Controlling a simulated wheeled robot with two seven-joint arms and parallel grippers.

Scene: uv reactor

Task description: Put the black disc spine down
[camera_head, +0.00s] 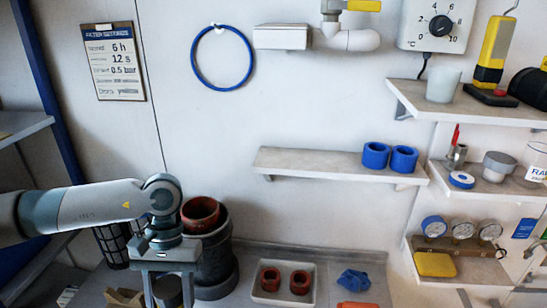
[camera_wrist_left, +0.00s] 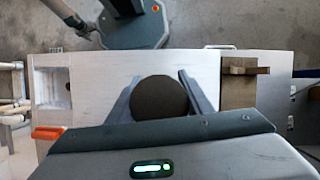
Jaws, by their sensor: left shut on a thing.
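The black disc spine shows in the left wrist view as a dark round end (camera_wrist_left: 160,97) between the two fingers of my left gripper (camera_wrist_left: 160,92). The fingers are closed on its sides. In the head view my left gripper (camera_head: 168,288) points down at the lower left, with a dark round piece (camera_head: 168,291) between its fingers. The lower part of the held piece is hidden or out of frame, so I cannot tell whether it touches a surface. My right gripper is in neither view.
A large dark cylinder (camera_head: 217,262) with a red-brown ring (camera_head: 201,213) on top stands close to the right of my left gripper. A pale tray (camera_head: 255,293) holds two red-brown rings. A blue piece (camera_head: 353,280) lies right of it. A shelf (camera_head: 310,162) carries two blue rings (camera_head: 375,155).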

